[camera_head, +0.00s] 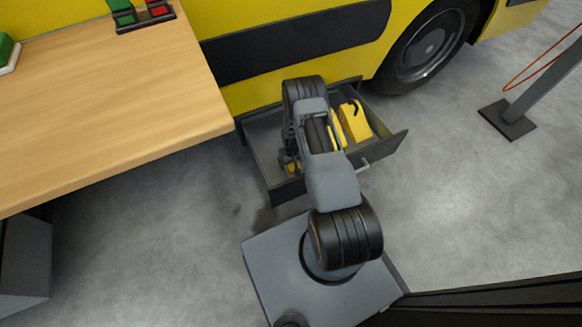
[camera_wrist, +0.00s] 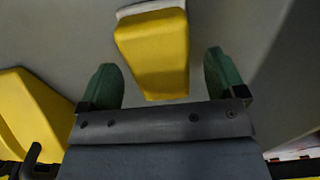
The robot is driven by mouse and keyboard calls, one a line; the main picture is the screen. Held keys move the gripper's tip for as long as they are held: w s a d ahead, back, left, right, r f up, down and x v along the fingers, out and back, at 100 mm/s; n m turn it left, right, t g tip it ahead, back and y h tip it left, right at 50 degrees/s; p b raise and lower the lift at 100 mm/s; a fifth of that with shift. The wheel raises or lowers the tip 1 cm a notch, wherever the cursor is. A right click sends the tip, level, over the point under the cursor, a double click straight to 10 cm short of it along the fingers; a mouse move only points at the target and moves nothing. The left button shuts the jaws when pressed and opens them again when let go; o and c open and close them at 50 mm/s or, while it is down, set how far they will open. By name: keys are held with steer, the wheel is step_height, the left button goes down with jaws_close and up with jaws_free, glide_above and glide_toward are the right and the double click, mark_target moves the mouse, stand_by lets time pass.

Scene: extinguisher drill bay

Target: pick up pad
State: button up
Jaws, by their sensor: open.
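The pad (camera_wrist: 155,52) is a yellow block with a pale base at its far end in the wrist view. It lies on the grey drawer floor. My gripper (camera_wrist: 161,62) is open, with one green finger on each side of the pad and a gap on both sides. The pad is not held. In the head view my gripper (camera_head: 289,160) is low inside the open drawer (camera_head: 258,133), near its left side. A small patch of yellow shows beside it there, mostly hidden by my arm; I cannot tell if it is the pad.
A yellow piece with a black handle (camera_head: 355,121) stands in the drawer's right part; yellow also shows at left in the wrist view (camera_wrist: 28,115). The drawer walls surround my gripper. A wooden table (camera_head: 100,100) is at left, a yellow vehicle (camera_head: 232,92) behind.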

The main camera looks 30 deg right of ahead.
steer(key=shift+f, duration=0.55)
steer(key=shift+c, duration=0.3)
steer(key=shift+r, duration=0.1)
steer(key=c, duration=1)
steer(key=shift+o, duration=0.2)
step_height(320, 180, up, 10)
steer(key=p, duration=0.4)
